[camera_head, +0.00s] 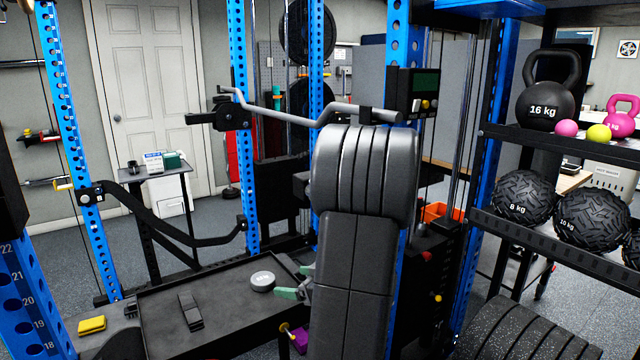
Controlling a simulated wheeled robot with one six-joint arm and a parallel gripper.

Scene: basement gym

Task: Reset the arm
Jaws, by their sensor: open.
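My gripper (297,282) shows low in the middle of the view. Its two greenish fingertips are apart, with nothing visible between them. It is just right of a round whitish disc (262,283) on the dark bench top (225,293), and appears apart from it. A tall dark padded shape (352,270) hides what lies to the right of the gripper, and most of my arm cannot be made out.
A black clip-like item (190,312) lies on the bench top. A yellow block (91,325) is at lower left. Blue rack uprights (242,130), a bent grey bar (285,118) and grey ridged discs (365,172) crowd the area. A shelf with kettlebells (543,108) and balls stands right.

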